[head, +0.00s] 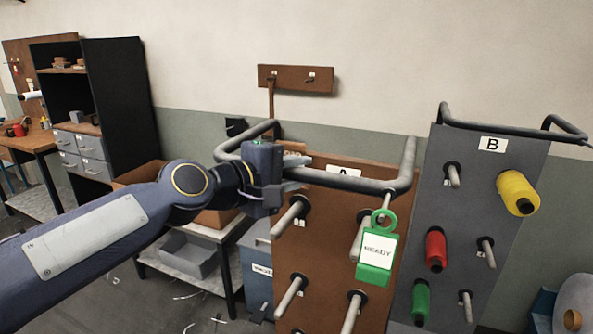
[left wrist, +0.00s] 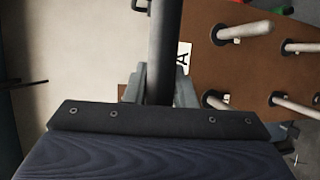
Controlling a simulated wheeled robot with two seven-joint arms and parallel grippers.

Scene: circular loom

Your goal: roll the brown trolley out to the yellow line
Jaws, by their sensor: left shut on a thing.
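The brown trolley (head: 325,235) stands in the lower middle of the head view, with a label A and several pale pegs, all bare where they show. A grey bar handle (head: 345,182) runs across its top. My left gripper (head: 291,178) is shut on the left part of this handle. In the left wrist view, the handle (left wrist: 164,45) runs between the fingers (left wrist: 160,88), and the brown panel (left wrist: 225,60) is to the right. A green READY tag (head: 374,273) hangs below the handle's right end. The yellow line and my right gripper are not in view.
A grey trolley B (head: 460,215) stands close on the right, with yellow (head: 517,193), red (head: 436,248) and green (head: 420,302) spools. On the left are a low table with a grey bin (head: 190,258) and a dark shelf (head: 125,95). Scraps lie on the floor.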

